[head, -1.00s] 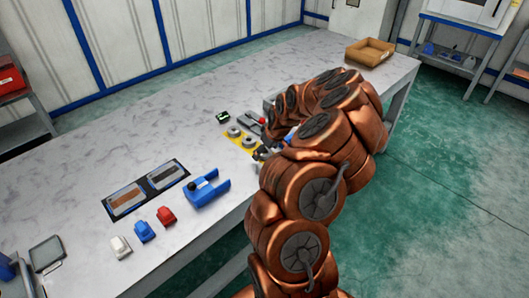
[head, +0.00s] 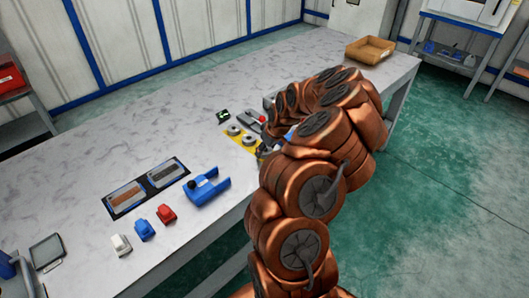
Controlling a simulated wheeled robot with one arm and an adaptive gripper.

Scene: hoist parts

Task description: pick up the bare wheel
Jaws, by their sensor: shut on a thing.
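A yellow mat (head: 233,137) lies near the bench's front edge, left of my arm. Two grey round wheels, a left one (head: 234,130) and a right one (head: 248,140), sit on it. My gripper (head: 264,151) is at the mat's right end, low over the bench and mostly hidden by my own arm. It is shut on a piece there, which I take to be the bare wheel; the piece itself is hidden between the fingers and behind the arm.
Behind the mat are a small dark green-marked block (head: 223,116) and a grey part with a red knob (head: 257,117). A blue hoist body (head: 207,190) and a two-panel board (head: 146,187) lie left. A cardboard tray (head: 370,50) stands far right. The bench's back is clear.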

